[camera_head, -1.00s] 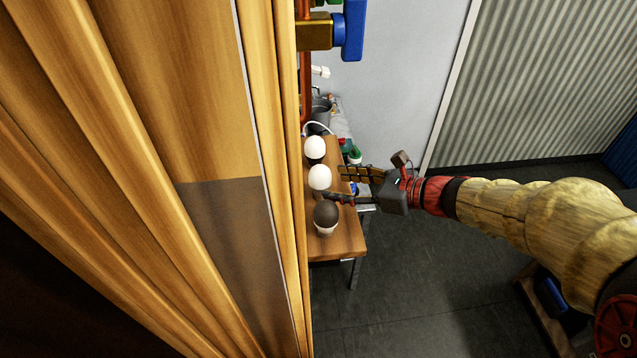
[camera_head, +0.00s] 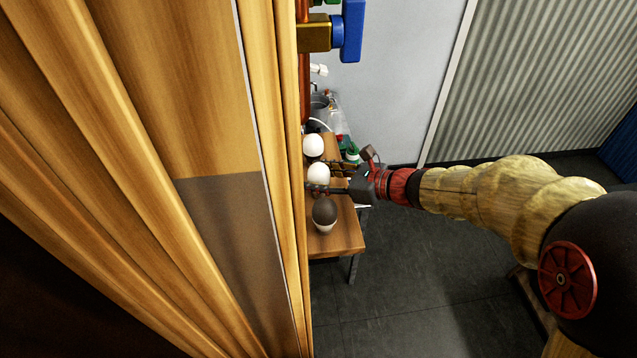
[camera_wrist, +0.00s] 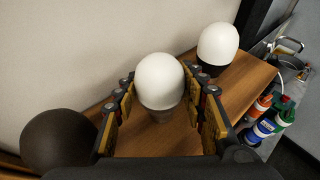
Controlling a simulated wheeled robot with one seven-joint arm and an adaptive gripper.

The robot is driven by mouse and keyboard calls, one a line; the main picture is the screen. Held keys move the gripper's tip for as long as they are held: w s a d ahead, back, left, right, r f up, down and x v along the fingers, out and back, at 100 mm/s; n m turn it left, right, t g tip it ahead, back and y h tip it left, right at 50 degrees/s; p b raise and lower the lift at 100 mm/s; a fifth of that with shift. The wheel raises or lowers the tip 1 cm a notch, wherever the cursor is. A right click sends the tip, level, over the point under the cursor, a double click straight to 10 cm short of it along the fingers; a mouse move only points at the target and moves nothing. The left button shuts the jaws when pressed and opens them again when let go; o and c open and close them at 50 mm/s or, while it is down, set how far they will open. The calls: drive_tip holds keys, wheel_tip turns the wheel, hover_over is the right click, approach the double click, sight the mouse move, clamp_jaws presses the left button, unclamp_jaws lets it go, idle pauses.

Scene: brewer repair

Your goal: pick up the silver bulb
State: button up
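Three bulbs stand in a row on a wooden table. The middle bulb (camera_head: 318,174) has a white dome and a darker grey-brown lower part; it also shows in the wrist view (camera_wrist: 160,82). The far bulb (camera_head: 313,145) is white with a dark base and shows in the wrist view (camera_wrist: 217,44). The near bulb (camera_head: 324,212) has a dark dome and pale base; its dome shows in the wrist view (camera_wrist: 58,140). None looks plainly silver. My gripper (camera_head: 321,178) is open, its fingers on either side of the middle bulb, with gaps visible in the wrist view (camera_wrist: 160,100).
The wooden table (camera_head: 345,240) is narrow, beside a large wooden panel (camera_head: 215,90) on the left. Coloured bottles (camera_wrist: 268,125) stand right of the table in the wrist view. A grey pot (camera_head: 320,105) is further back. Open floor (camera_head: 400,280) lies to the right.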

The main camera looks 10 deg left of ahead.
drive_tip(key=c, duration=0.6)
drive_tip(key=shift+r, duration=0.15)
drive_tip(key=shift+c, duration=0.2)
